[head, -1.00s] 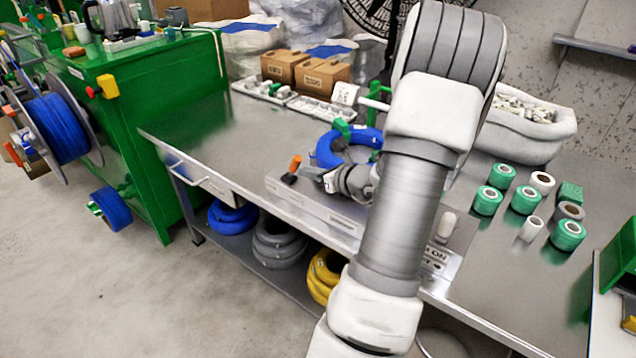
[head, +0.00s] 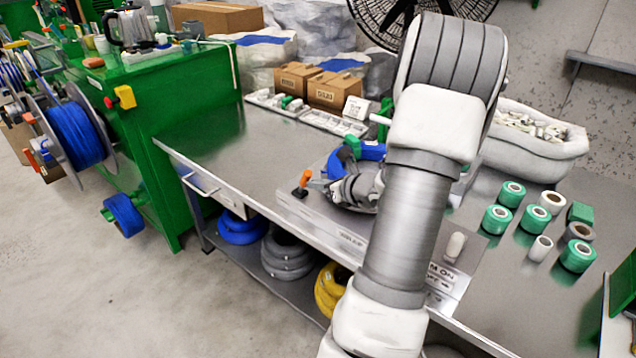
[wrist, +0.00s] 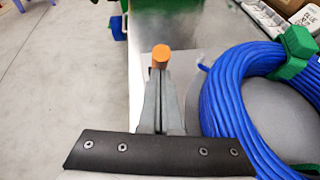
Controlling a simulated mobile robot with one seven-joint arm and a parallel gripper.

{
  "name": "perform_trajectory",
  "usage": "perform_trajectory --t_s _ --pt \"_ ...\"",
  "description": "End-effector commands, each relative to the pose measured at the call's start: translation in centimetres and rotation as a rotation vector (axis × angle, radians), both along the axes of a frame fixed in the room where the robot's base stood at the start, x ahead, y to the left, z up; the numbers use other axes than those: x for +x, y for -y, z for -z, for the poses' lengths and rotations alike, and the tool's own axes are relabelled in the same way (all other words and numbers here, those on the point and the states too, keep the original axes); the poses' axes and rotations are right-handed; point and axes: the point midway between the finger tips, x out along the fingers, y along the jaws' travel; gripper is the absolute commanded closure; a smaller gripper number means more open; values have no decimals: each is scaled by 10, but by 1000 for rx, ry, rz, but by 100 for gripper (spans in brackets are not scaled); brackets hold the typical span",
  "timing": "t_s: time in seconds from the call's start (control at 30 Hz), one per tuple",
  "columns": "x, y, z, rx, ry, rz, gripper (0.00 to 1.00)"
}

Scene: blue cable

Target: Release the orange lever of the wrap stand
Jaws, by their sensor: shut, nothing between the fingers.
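The wrap stand's orange lever (head: 305,178) stands up near the front left of the stand's grey base (head: 333,222). Its round orange end also shows in the wrist view (wrist: 160,52), just past the fingertips. My gripper (head: 321,184) is shut and empty, right beside the lever on its right side. In the wrist view the closed fingers (wrist: 160,75) point at the orange end; I cannot tell whether they touch it. The blue cable coil (wrist: 215,105) lies on the stand to the right of the fingers, with a green clamp (wrist: 297,42) over it. My arm hides part of the coil in the head view.
The stand sits on a grey metal bench (head: 235,150). Green and white tape rolls (head: 497,219) stand to the right. Trays (head: 333,123) and cardboard boxes (head: 335,92) are at the back. The bench left of the lever is clear.

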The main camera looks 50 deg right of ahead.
Motion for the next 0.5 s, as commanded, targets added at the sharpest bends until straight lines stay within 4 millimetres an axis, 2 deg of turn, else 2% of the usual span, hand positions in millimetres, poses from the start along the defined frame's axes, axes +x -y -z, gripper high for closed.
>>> perform_trajectory --t_s 0.5 --pt "16 -2 -21 -19 -205 -5 100"
